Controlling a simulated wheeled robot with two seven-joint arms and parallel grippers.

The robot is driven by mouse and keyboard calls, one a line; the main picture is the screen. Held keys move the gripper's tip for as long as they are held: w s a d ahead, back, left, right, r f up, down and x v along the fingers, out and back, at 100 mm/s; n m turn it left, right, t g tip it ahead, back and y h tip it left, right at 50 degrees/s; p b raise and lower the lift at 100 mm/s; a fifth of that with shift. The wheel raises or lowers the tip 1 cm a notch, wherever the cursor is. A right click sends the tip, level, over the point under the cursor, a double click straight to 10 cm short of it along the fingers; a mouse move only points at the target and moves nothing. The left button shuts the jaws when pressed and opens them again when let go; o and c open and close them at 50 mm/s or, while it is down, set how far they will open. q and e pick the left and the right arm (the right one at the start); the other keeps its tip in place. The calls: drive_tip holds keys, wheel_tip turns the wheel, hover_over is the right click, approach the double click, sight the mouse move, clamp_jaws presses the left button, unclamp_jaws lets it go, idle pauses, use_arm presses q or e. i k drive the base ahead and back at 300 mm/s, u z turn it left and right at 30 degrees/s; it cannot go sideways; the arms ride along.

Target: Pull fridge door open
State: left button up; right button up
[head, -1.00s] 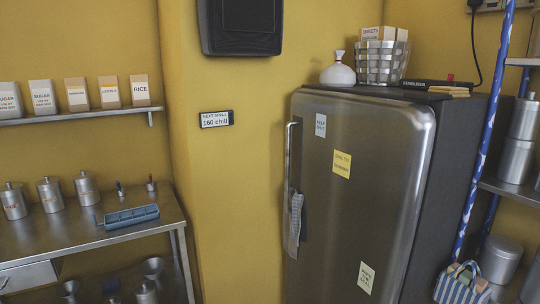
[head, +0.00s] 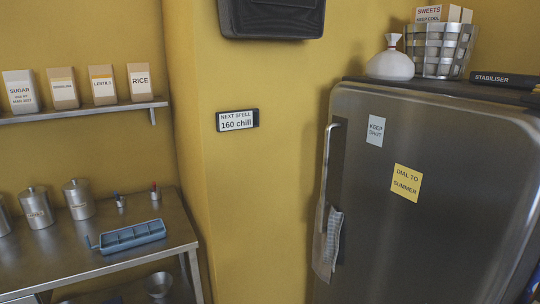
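The steel fridge (head: 440,240) stands at the right in the head view, and its door looks shut. A long vertical handle (head: 327,180) runs down the left side of the door. A checked cloth (head: 331,240) hangs on the lower part of the handle. A pale note (head: 375,131) reading "KEEP SHUT" and a yellow note (head: 406,182) reading "DIAL TO SUMMER" are on the door. Neither of my grippers shows. The bottom of the fridge is outside the view.
A steel table (head: 95,262) with a blue tray (head: 131,236) and canisters stands at the left, below a shelf (head: 85,113) of packets. A basket (head: 438,50) and a white sack (head: 390,62) sit on the fridge. Yellow wall lies between table and fridge.

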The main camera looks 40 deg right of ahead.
sight(426, 197)
drive_tip(key=z, duration=0.3)
drive_tip(key=i, duration=1.05)
drive_tip(key=z, duration=0.7)
